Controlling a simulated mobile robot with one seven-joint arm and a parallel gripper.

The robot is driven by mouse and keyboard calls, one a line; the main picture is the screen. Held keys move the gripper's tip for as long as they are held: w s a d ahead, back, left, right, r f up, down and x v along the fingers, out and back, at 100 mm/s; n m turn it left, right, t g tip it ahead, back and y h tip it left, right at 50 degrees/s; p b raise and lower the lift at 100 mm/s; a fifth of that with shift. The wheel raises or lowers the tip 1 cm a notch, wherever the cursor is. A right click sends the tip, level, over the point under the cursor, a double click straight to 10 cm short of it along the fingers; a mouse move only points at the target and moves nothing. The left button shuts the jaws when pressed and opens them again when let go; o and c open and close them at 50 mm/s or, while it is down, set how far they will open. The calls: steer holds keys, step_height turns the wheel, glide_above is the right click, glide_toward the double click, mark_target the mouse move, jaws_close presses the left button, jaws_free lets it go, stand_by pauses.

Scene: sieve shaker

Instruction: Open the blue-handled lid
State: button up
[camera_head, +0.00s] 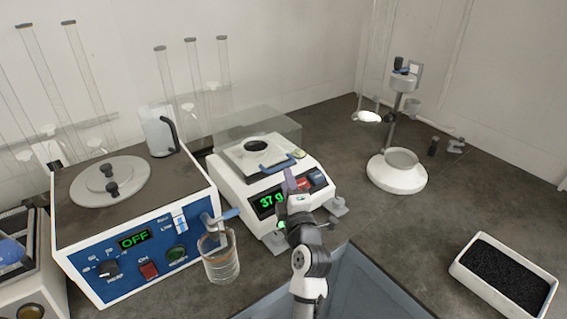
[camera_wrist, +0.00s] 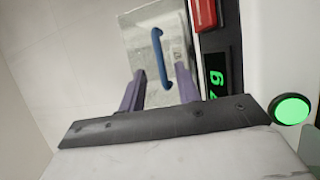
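The balance (camera_head: 250,195) is a white box with a green "37 g" display. A clear lid (camera_head: 262,122) shows around and behind its weighing plate, and its blue handle (camera_head: 279,165) is at the front edge. In the wrist view the blue handle (camera_wrist: 161,58) is a curved bar just beyond my fingertips, roughly between them. My gripper (camera_head: 289,181) is in front of the balance, just right of and below the handle. Its two purple fingers (camera_wrist: 158,83) are apart with nothing between them. I cannot tell the exact gap to the handle.
A blue-fronted water bath (camera_head: 135,262) showing "OFF" stands left, with a blue-levered tap (camera_head: 225,214) over a beaker (camera_head: 220,262). A white-based stand (camera_head: 397,178) is behind right. A tray of black grains (camera_head: 503,278) lies front right. The counter between is mostly clear.

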steer(key=p+x, duration=0.1)
steer(key=x, duration=0.4)
steer(key=shift+s, duration=0.1)
jaws_close()
